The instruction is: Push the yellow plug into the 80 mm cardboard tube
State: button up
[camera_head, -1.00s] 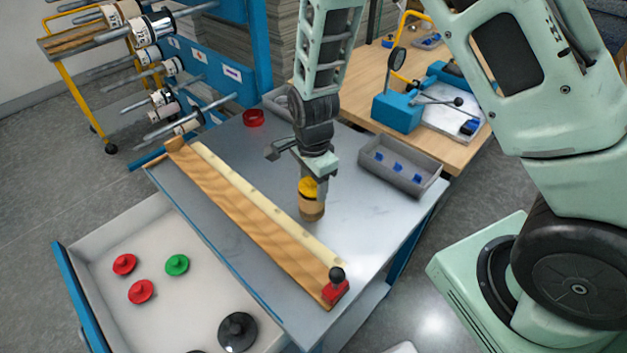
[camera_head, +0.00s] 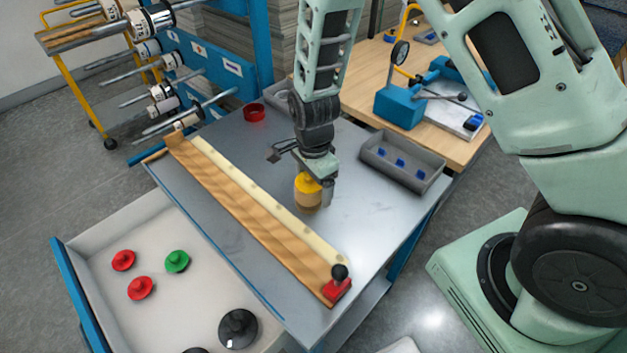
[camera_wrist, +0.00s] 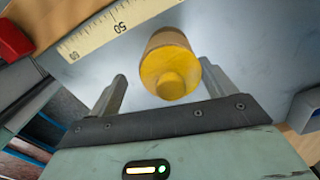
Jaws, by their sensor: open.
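The cardboard tube (camera_head: 307,203) stands upright on the grey tabletop. The yellow plug (camera_head: 308,184) sits on its upper end; how deep it is seated I cannot tell. In the wrist view the plug (camera_wrist: 172,72) shows its round flange and knob towards me, with the tube's brown side (camera_wrist: 163,37) behind it. My gripper (camera_head: 313,188) is right above the tube. In the wrist view its fingers (camera_wrist: 164,76) are spread, one on each side of the plug, with visible gaps between.
A wooden rail with a ruler (camera_head: 262,211) runs along the table's left, with a red, black-knobbed stop (camera_head: 337,284) at its near end. A grey bin (camera_head: 413,180) with blue pieces is right. An open drawer (camera_head: 190,313) holds several plugs.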

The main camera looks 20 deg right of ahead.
notch_tip(320, 180, up, 17)
jog(key=s+a+r+n, duration=0.1)
jog(key=s+a+n, duration=0.2)
jog(key=s+n, duration=0.8)
jog(key=s+a+r+n, duration=0.2)
jog(key=s+a+n, duration=0.1)
jog(key=s+n, duration=0.8)
jog(key=shift+a+r+n+y, duration=0.2)
jog(key=shift+r+n+y, duration=0.1)
jog(key=shift+n, duration=0.5)
